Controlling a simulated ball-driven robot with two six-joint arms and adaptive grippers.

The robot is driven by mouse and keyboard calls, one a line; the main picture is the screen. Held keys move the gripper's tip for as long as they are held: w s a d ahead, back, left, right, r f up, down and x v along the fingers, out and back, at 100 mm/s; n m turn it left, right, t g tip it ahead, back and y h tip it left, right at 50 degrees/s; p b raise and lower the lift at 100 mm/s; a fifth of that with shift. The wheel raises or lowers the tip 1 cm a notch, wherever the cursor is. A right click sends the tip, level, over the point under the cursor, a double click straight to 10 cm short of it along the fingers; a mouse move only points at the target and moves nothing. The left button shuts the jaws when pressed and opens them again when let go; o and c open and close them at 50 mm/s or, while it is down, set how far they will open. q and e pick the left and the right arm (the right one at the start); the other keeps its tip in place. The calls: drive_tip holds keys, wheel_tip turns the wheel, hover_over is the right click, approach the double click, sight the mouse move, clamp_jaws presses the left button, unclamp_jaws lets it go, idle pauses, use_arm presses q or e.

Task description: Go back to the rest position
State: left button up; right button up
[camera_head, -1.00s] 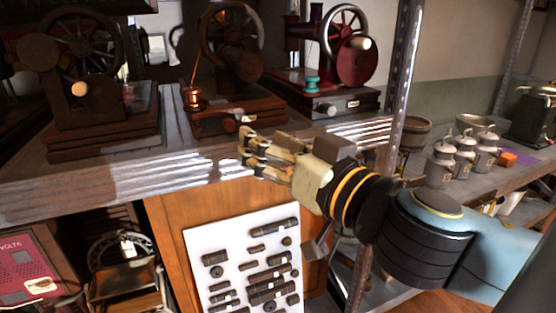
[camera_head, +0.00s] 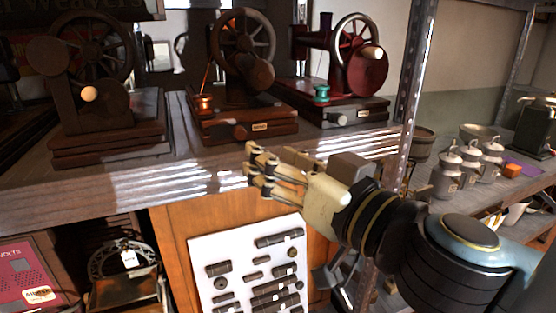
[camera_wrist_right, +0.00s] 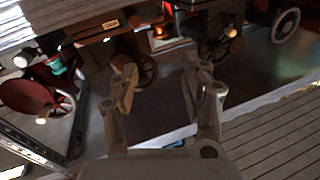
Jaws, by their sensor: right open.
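My right gripper (camera_head: 262,174) is in front of the shelf edge in the head view, pointing left, with its arm coming in from the lower right. In the right wrist view its two fingers (camera_wrist_right: 160,88) stand apart with nothing between them. The left gripper does not show in the head view.
The shelf (camera_head: 120,186) bears a dark spinning machine (camera_head: 105,115), a middle one (camera_head: 240,110) and a red one (camera_head: 365,75). A metal post (camera_head: 411,90) stands behind my right arm. Milk cans (camera_head: 447,170) stand at right. A white board (camera_head: 205,255) hangs below.

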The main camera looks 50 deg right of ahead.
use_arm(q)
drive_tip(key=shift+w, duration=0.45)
